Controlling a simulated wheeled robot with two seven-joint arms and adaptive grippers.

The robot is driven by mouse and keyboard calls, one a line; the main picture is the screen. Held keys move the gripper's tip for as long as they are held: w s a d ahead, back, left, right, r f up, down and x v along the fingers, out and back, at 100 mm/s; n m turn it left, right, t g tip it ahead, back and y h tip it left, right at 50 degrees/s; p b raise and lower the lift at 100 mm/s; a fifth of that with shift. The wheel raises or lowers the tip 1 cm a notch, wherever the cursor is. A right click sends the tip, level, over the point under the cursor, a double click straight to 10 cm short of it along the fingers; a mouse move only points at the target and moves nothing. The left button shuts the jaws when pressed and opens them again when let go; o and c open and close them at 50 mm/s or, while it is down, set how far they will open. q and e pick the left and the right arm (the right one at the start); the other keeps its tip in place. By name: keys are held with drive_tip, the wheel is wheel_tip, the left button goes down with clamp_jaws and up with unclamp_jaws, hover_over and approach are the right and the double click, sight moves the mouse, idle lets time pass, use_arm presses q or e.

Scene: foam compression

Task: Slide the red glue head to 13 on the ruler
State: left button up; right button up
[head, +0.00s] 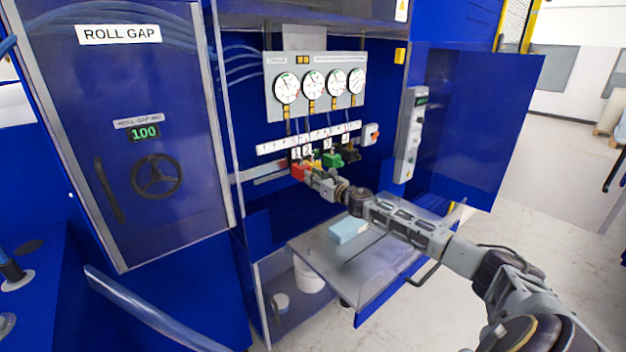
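The red glue head (298,172) hangs on a horizontal rail inside the blue cabinet, under the number plate 1, left of the other heads. The white ruler (275,146) runs above the heads; its figures are too small to read. My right gripper (312,177) reaches in from the right and is at the red head's right side, close to or touching it. Its fingers are small and partly hidden, so I cannot tell whether they are shut on it. My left gripper is not in view.
A green head (332,160) and a dark head (351,154) sit right of the red one. Round gauges (313,85) hang above the ruler. A light blue foam block (348,230) lies on the grey table (375,265) below. The cabinet door (480,125) stands open at right.

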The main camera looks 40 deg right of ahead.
drive_tip(key=shift+o, duration=1.1)
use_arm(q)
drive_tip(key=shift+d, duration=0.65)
use_arm(e)
drive_tip(key=shift+o, duration=0.2)
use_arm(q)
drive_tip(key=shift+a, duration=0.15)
use_arm(e)
drive_tip(key=shift+s, duration=0.15)
drive_tip(key=s, duration=1.1)
drive_tip(key=shift+s+d, duration=0.25)
drive_tip(key=shift+d, duration=0.15)
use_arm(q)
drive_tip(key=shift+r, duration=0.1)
use_arm(e)
drive_tip(key=shift+r, duration=0.15)
idle(0.5)
